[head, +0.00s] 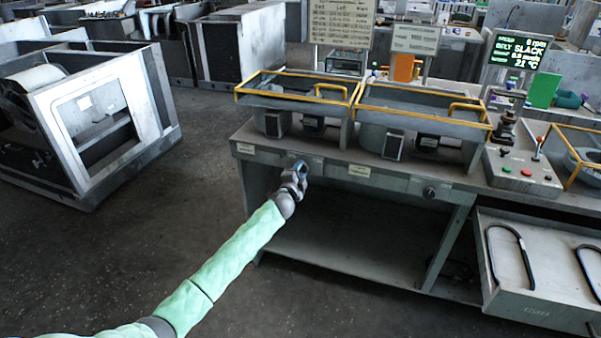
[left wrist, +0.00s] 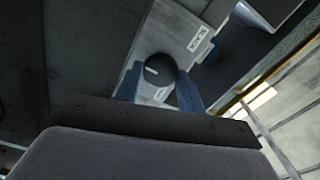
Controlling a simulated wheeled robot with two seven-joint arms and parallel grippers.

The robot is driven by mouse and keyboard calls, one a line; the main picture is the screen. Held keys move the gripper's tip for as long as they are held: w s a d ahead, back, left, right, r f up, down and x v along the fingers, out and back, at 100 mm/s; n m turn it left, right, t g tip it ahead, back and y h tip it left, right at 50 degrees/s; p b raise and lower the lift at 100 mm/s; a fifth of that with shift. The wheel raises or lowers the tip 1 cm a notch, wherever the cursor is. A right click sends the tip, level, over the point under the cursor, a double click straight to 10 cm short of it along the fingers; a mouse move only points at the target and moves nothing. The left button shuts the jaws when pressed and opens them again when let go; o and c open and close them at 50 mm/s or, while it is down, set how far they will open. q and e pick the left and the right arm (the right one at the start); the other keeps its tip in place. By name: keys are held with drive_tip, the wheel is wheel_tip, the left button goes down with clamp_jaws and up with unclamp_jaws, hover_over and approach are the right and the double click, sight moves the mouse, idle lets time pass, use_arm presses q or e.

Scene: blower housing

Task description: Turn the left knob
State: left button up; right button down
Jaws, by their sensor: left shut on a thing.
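The left knob is a dark round knob with a pale mark on its face, seen in the left wrist view (left wrist: 159,70) on the grey front panel of the bench. My left gripper (head: 298,176) is at the left part of the bench's front edge and hides this knob in the head view. In the left wrist view the blue fingers of my left gripper (left wrist: 158,88) stand on both sides of the knob and are shut on it. A second dark knob (head: 429,193) sits farther right on the same front panel. My right gripper is not in view.
The bench (head: 335,160) carries two yellow-railed housings (head: 297,93). An open drawer (head: 535,300) juts out at right.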

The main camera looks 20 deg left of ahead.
sight(302, 170)
use_arm(q)
drive_tip(key=o, duration=0.8)
drive_tip(key=shift+o, duration=0.8)
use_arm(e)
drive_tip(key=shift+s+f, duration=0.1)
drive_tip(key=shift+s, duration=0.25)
use_arm(q)
drive_tip(key=shift+s+f, duration=0.1)
drive_tip(key=shift+s, duration=0.15)
drive_tip(key=s+b, duration=0.1)
drive_tip(key=s, duration=0.2)
drive_tip(key=shift+s+f, duration=0.1)
drive_tip(key=shift+s, duration=0.15)
drive_tip(key=s, duration=0.3)
drive_tip(key=shift+s+a, duration=0.1)
drive_tip(key=shift+s, duration=0.3)
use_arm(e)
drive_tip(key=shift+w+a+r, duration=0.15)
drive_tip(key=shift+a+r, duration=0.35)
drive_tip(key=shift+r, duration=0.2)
